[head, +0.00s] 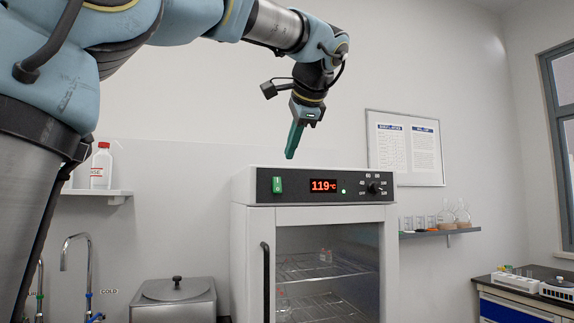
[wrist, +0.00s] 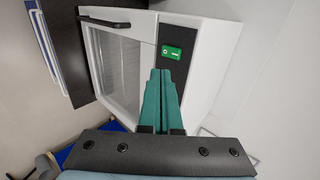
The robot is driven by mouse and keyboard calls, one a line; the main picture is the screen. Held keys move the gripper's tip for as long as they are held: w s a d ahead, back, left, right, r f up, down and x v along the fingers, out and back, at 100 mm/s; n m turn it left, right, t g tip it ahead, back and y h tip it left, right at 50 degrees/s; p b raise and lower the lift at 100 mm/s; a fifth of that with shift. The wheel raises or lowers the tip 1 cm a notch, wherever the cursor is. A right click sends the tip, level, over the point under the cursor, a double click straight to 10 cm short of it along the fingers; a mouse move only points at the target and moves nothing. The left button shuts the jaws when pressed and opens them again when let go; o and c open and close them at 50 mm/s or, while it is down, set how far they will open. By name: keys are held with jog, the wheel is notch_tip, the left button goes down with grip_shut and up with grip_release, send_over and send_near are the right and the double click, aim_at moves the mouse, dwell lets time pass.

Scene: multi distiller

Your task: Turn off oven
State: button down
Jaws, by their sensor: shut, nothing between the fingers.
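The white oven (head: 313,212) stands in the middle of the head view with its glass door closed. Its black panel has a green power switch (head: 277,185) at the left, a red display (head: 323,186) reading 119 °C with a small lit light beside it, and a knob (head: 374,188) at the right. My gripper (head: 291,156) is shut and empty, with green fingers pointing down, above the oven's top and apart from it. In the wrist view, the fingertips of my gripper (wrist: 161,72) appear just below the green switch (wrist: 171,52). The oven (wrist: 205,50) appears turned sideways there.
A steel lidded bath (head: 173,298) and taps (head: 75,255) stand left of the oven. A shelf with bottles (head: 101,165) hangs at the left, and a glassware shelf (head: 440,232) at the right. The space in front of the panel looks clear.

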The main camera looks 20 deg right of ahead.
jog(key=shift+v, duration=0.9)
jog(key=shift+w+d, duration=0.1)
jog(key=shift+d, duration=0.05)
jog(key=shift+s+d+f+g, duration=0.25)
jog(key=shift+d+f+g, duration=0.15)
jog(key=shift+d+f, duration=0.25)
jog(key=p, duration=0.5)
send_near(277, 185)
jog(key=shift+w+d+f, duration=0.3)
jog(key=shift+w+f, duration=0.35)
jog(key=shift+f, duration=0.45)
jog(key=shift+w+d+f, duration=0.3)
jog(key=shift+w+f, duration=0.3)
jog(key=shift+f, duration=0.45)
jog(key=shift+w+d+f, duration=0.25)
jog(key=shift+w+f, duration=0.4)
jog(key=shift+f, duration=0.45)
jog(key=shift+b, duration=0.35)
